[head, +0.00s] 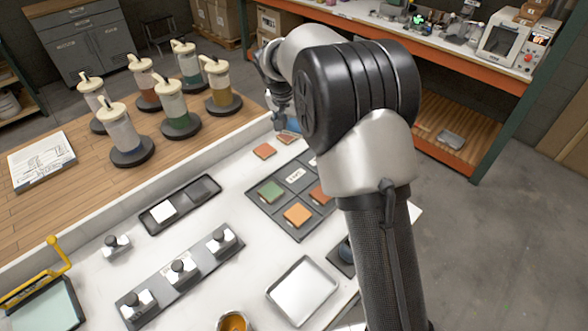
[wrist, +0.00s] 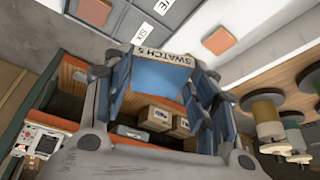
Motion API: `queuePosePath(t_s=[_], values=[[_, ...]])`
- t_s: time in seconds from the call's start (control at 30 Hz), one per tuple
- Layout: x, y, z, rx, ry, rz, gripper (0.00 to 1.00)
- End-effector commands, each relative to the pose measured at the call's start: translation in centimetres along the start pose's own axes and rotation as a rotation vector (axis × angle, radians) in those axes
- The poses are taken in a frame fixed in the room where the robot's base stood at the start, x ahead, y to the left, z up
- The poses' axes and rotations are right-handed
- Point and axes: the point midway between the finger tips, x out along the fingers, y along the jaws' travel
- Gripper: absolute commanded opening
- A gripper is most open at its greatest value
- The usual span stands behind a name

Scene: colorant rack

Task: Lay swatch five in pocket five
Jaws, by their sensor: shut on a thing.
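My gripper (wrist: 160,75) is shut on a blue swatch labelled SWATCH 5 (wrist: 160,76), held by its edges between the fingers. In the head view my gripper (head: 281,103) is partly hidden by my arm, and a sliver of the blue swatch (head: 292,125) shows below it, near the far end of the dark pocket tray (head: 276,217). That tray holds green (head: 270,191), orange (head: 297,215) and red (head: 321,194) swatches. In the wrist view its SIX label (wrist: 145,32) and a partly cut-off label ending in E (wrist: 164,5) show on bare pockets. My arm hides part of the tray.
An orange-red swatch (head: 265,151) lies on the white bench beside the tray. Several pump dispensers (head: 175,113) stand on the wooden top behind. A dark holder (head: 181,204) with a white square and a row of knobbed blocks (head: 181,272) lie to the left.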

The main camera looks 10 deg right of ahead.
Motion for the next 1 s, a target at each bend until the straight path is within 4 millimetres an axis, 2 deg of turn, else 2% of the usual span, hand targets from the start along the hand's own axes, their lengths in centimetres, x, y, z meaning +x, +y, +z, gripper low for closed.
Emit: queuePosePath(t_s=[0.17, 0.53, 0.67, 0.87, 1.0], values=[[3.1, 0.0, 1.3, 0.002, -0.004, 0.005, 0.33], [12.1, 0.0, 5.0, 0.001, -0.003, 0.004, 0.33], [13.8, -0.1, 5.7, 0.001, -0.001, 0.002, 0.33], [14.9, -0.1, 6.1, 0.003, -0.001, 0.002, 0.33], [16.9, 0.0, 7.0, 0.001, -0.002, 0.002, 0.33]])
